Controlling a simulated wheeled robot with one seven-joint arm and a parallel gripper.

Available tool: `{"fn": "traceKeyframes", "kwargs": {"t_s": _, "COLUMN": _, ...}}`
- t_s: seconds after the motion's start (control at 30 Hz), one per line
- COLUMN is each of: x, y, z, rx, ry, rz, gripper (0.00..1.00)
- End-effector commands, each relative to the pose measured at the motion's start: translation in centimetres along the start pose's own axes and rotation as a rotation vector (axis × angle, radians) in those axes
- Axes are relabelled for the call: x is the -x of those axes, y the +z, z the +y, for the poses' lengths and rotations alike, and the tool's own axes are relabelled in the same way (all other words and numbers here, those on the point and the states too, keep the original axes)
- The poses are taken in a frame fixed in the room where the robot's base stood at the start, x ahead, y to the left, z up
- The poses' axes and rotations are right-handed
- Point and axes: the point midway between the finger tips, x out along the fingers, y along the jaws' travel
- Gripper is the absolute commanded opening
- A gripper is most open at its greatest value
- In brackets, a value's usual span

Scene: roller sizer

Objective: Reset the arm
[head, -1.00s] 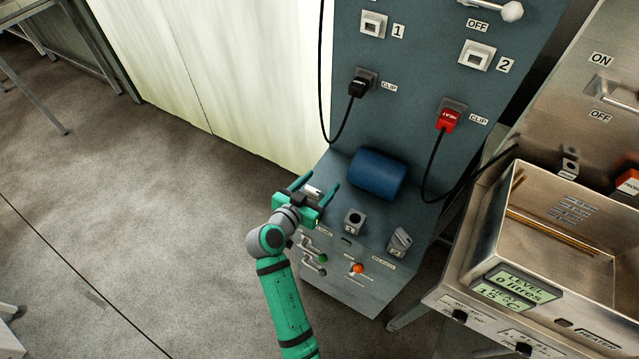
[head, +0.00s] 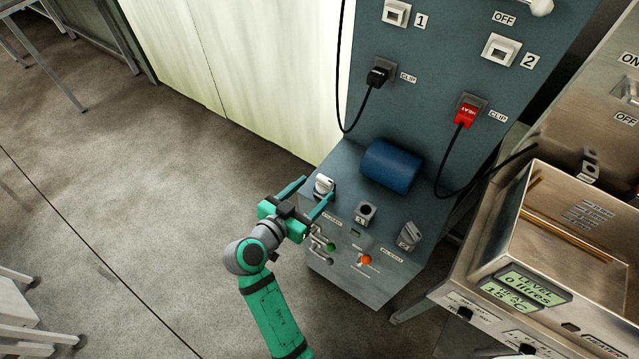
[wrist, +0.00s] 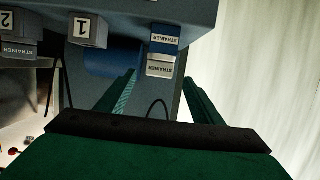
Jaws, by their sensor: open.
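My gripper (head: 318,187) is open in the head view, at the left front of the blue-grey machine (head: 372,270). Its two green fingers point up and right, with a pale knob (head: 323,185) showing between their tips. I cannot tell whether the fingers touch it; a clear gap shows between them. In the wrist view the open gripper (wrist: 160,85) has its fingers spread, with nothing held between them.
A blue roller (head: 391,166), a black clip (head: 377,75) and a red clip (head: 467,112) with cables are on the machine. A steel tank (head: 540,285) stands right. Wrist view shows strainer-labelled blocks (wrist: 163,66).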

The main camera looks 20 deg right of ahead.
Motion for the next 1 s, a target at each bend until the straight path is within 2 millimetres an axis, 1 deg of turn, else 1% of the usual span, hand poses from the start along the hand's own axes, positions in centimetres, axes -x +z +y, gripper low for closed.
{"fn": "traceKeyframes", "kwargs": {"t_s": 0.03, "x": 0.3, "y": 0.0, "z": 0.0, "rx": -0.001, "ry": -0.001, "rz": 0.0, "gripper": 0.6}}
{"fn": "traceKeyframes", "kwargs": {"t_s": 0.17, "x": 0.7, "y": 0.0, "z": 0.0, "rx": -0.001, "ry": 0.0, "rz": 0.0, "gripper": 0.6}}
{"fn": "traceKeyframes", "kwargs": {"t_s": 0.73, "x": 0.7, "y": 0.2, "z": 0.1, "rx": 0.004, "ry": -0.004, "rz": -0.002, "gripper": 0.6}}
{"fn": "traceKeyframes", "kwargs": {"t_s": 0.77, "x": 0.7, "y": 0.4, "z": 0.1, "rx": 0.01, "ry": -0.009, "rz": -0.004, "gripper": 0.6}}
{"fn": "traceKeyframes", "kwargs": {"t_s": 0.87, "x": 0.9, "y": 1.9, "z": 0.3, "rx": 0.05, "ry": -0.051, "rz": -0.02, "gripper": 0.6}}
{"fn": "traceKeyframes", "kwargs": {"t_s": 0.97, "x": 1.5, "y": 4.4, "z": 0.9, "rx": 0.118, "ry": -0.128, "rz": -0.045, "gripper": 0.6}}
{"fn": "traceKeyframes", "kwargs": {"t_s": 1.0, "x": 1.9, "y": 5.7, "z": 1.2, "rx": 0.149, "ry": -0.165, "rz": -0.057, "gripper": 0.6}}
